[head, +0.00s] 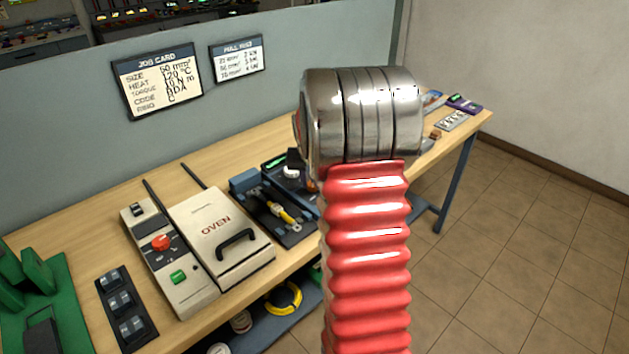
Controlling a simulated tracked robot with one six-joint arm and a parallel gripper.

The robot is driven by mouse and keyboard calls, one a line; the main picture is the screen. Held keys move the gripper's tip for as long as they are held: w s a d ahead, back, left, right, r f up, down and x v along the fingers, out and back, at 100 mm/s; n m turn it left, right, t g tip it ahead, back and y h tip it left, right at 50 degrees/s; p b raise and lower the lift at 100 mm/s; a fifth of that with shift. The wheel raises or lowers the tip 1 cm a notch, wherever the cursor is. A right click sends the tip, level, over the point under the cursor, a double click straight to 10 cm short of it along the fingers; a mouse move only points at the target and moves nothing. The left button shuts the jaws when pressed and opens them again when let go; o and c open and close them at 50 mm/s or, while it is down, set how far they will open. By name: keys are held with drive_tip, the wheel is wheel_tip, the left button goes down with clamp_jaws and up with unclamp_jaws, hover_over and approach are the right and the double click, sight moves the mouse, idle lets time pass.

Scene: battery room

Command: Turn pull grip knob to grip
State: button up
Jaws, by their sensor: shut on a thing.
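I cannot make out the pull grip knob or a grip mark in the head view. My arm, a red ribbed sleeve with a metal joint on top, stands large in the middle and covers part of the bench (115,199). My gripper does not show, so its hold cannot be seen. A red knob (161,242) does show, on the pale control box (190,287) beside the oven (226,223); I cannot tell that it is the task's knob.
A dark tray (293,238) holds a yellow-handled tool (287,215). A three-switch panel (121,305) and green fixture (62,287) stand left. A small purple device (463,104) lies at the bench's far right end. Tiled floor (510,220) on the right is clear.

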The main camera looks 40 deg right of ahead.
drive_tip(key=shift+w+r, duration=0.1)
idle(0.3)
drive_tip(key=o, duration=1)
drive_tip(key=shift+o, duration=0.2)
drive_tip(key=v, duration=1.3)
drive_tip(key=shift+r, duration=0.3)
drive_tip(key=shift+a, duration=0.1)
